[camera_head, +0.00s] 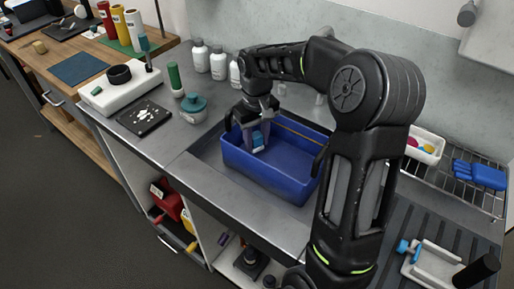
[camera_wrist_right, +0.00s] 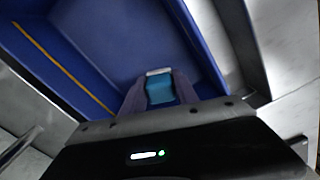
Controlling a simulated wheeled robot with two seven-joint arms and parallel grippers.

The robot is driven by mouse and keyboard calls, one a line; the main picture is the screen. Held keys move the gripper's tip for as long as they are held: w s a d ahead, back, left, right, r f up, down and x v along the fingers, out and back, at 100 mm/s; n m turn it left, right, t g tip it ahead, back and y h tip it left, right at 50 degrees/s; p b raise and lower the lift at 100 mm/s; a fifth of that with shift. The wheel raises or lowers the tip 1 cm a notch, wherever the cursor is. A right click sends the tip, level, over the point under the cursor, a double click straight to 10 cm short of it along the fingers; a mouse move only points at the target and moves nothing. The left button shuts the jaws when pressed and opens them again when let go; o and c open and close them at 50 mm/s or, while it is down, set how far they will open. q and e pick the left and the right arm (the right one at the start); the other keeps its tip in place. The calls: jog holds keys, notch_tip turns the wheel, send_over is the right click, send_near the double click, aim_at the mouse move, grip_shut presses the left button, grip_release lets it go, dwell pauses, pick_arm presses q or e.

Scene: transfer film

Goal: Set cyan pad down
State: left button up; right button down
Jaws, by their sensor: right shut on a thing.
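The cyan pad (camera_wrist_right: 160,90) is between the fingertips of my right gripper in the right wrist view, and a pale strip shows along its far edge. In the head view the right gripper (camera_head: 258,134) points down into a blue bin (camera_head: 262,179), at the bin's left end. The cyan pad (camera_head: 257,138) shows there as a small patch between the fingers. The gripper is shut on it. I cannot tell whether the pad touches the bin floor. My left gripper is not in view.
The blue bin sits in a metal sink recess. Left of it are a teal-lidded jar (camera_head: 194,105), a black speckled plate (camera_head: 145,117) and a white device (camera_head: 118,88). White bottles (camera_head: 218,63) stand behind. A rack at right holds a blue glove (camera_head: 480,175).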

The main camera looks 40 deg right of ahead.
aim_at(256, 149)
jog(key=shift+f, duration=0.1)
jog(key=shift+f, duration=1.8)
jog(key=shift+f, duration=0.15)
jog(key=c, duration=0.9)
grip_release()
jog(key=shift+c, duration=0.2)
notch_tip(256, 149, up, 12)
jog(key=shift+r, duration=0.2)
